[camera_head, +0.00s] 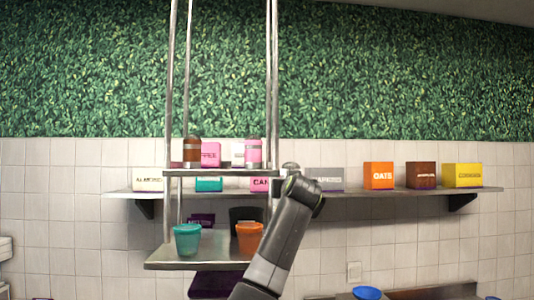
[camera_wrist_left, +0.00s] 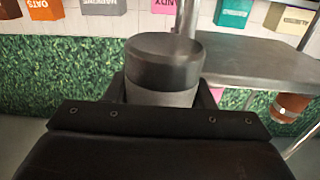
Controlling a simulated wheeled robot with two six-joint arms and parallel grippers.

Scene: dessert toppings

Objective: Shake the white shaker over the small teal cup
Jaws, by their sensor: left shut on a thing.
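The small teal cup (camera_head: 187,240) stands upright on the lower shelf of the metal rack, at its left. My left gripper, in the left wrist view (camera_wrist_left: 165,95), is shut on a grey-looking shaker (camera_wrist_left: 165,62) with a lighter band. In the head view my dark arm rises from the bottom middle and hides most of that gripper. A small grey rounded end, likely the shaker (camera_head: 290,166), shows just above the arm, right of the rack and above and right of the teal cup. I cannot tell its tilt. My right gripper is not in view.
An orange cup (camera_head: 250,237) stands right of the teal cup. A brown shaker (camera_head: 192,151) and a pink shaker (camera_head: 253,153) stand on the rack's upper shelf. Rack posts rise beside them. A wall shelf with several boxes, including an orange one (camera_head: 378,175), runs behind.

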